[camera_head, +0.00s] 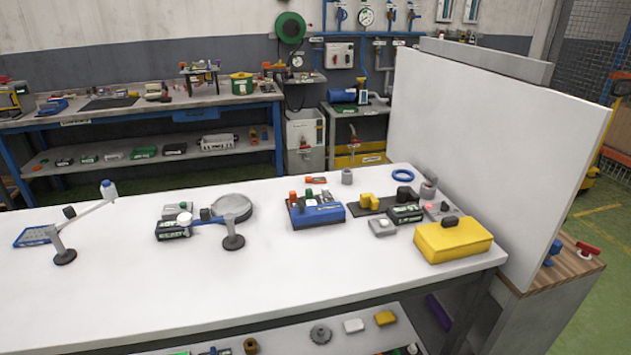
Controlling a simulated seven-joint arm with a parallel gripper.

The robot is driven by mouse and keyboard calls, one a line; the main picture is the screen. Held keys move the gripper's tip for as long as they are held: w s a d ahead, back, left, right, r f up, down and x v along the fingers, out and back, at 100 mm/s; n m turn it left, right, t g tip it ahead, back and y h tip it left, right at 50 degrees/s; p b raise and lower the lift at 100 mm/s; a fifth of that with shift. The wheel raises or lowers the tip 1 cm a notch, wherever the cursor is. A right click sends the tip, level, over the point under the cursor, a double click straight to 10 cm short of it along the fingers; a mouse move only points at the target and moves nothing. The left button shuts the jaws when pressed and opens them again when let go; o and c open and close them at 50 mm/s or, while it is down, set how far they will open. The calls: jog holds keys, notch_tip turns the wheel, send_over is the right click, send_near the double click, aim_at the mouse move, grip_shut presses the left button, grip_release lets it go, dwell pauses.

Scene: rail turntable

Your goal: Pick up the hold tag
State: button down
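I cannot make out for certain which item is the hold tag. A small flat orange-red piece (316,180) lies on the white table (200,290), behind the blue tray and left of a grey cylinder; it may be the tag, but it is too small to read. My gripper is not in view, and nothing is seen touching the piece.
Near the piece stand a blue tray of small items (318,214), a grey cylinder (347,176) and a blue ring (403,174). A yellow case (453,241) stands front right. A tall white panel (490,140) borders the right end. The front middle is clear.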

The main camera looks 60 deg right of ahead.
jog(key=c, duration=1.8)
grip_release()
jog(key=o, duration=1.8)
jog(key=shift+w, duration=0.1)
